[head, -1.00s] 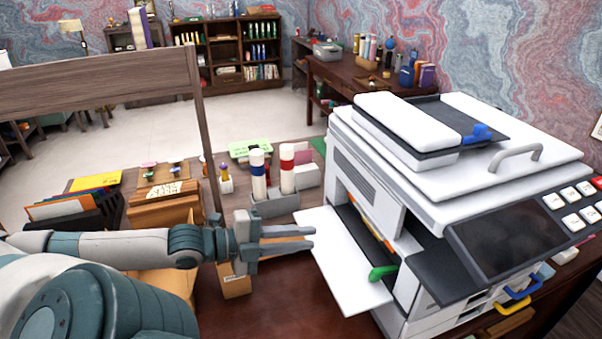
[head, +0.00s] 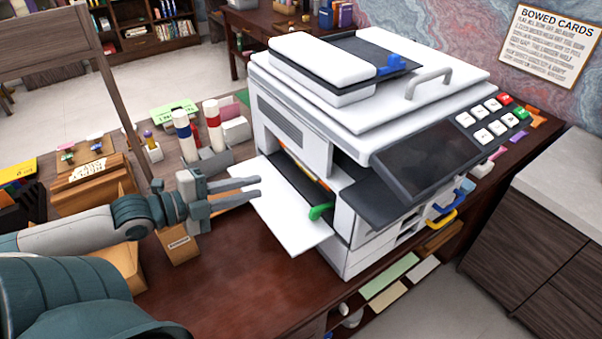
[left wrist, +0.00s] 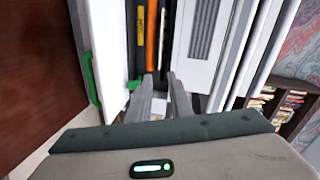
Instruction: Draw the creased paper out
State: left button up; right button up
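A white copier (head: 300,110) stands on the dark desk with its left side door (head: 285,215) folded down flat. Inside the opening are a dark slot and an orange strip (left wrist: 153,40) beside a yellow label (left wrist: 140,25). I cannot make out a creased paper for certain. My left gripper (head: 259,189) is open, its fingers pointing at the copier near the door's far left edge. In the left wrist view its fingers (left wrist: 162,82) are parted, with no held thing discernible. My right gripper is out of view.
Red and blue capped bottles (head: 212,125) stand in a grey holder behind my left gripper. A small brown box (head: 180,245) stands just below it. A wooden post (head: 118,95) rises at left. The desk (head: 235,275) is bare before the door.

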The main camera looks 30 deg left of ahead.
pick_arm(q)
jog(key=p+x, duration=0.3)
jog(key=x, duration=1)
jog(key=shift+r+p, duration=0.15)
jog(key=shift+p, duration=0.2)
jog(key=shift+x, duration=0.9)
grip_shut()
jog(key=shift+s, duration=0.1)
